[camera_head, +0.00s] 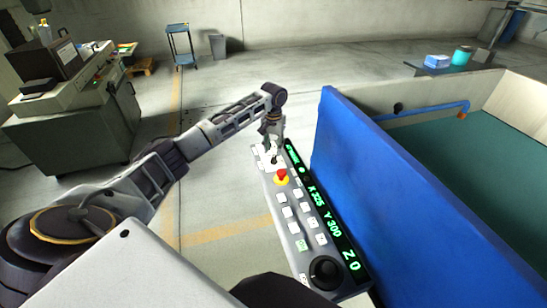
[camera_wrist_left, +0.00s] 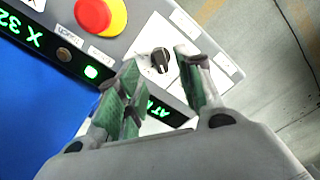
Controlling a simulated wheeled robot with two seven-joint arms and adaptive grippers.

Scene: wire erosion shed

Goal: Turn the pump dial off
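The control panel (camera_head: 287,213) is a long grey console along the blue tank wall. At its far end my left gripper (camera_head: 273,153) points down over the panel. In the left wrist view a small black dial (camera_wrist_left: 160,60) sits on a white plate. My two green-padded fingers are spread, with the dial showing between their tips. I cannot tell whether they touch it. Its label is not readable, so I cannot confirm that it is the pump dial. In the head view the gripper largely hides this dial. My right gripper is not in view.
A red stop button (camera_head: 282,176) on a yellow base sits close to the gripper; it also shows in the left wrist view (camera_wrist_left: 93,14). Several white buttons and a large black knob (camera_head: 326,271) lie nearer. The blue tank wall (camera_head: 400,190) rises to the right.

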